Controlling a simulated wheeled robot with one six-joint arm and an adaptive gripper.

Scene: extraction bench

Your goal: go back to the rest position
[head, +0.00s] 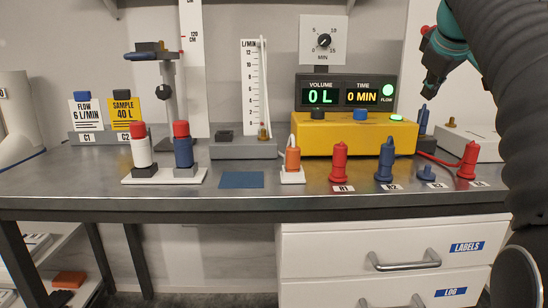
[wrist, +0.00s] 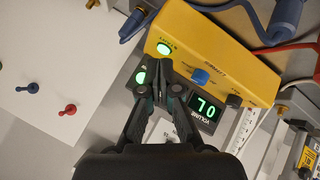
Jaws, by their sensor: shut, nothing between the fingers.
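My gripper (head: 429,88) is at the upper right of the head view, raised above the bench and pointing down. It is shut and empty. In the wrist view its fingers (wrist: 162,68) meet in front of the display and the yellow pump box (wrist: 215,50). In the head view the yellow pump box (head: 350,137) stands at the back right of the bench, below and left of my gripper. The display (head: 345,95) reads volume 0 L and time 0 MIN. Its flow light (head: 388,90) and a button (head: 396,117) on the box glow green.
Red and blue fittings (head: 339,163) stand along the front edge. An orange-topped piece (head: 292,158), a flow gauge (head: 254,90), a white holder (head: 190,177) with two cartridges and a clamp stand (head: 168,95) are further left. Bare bench (head: 80,180) lies front left.

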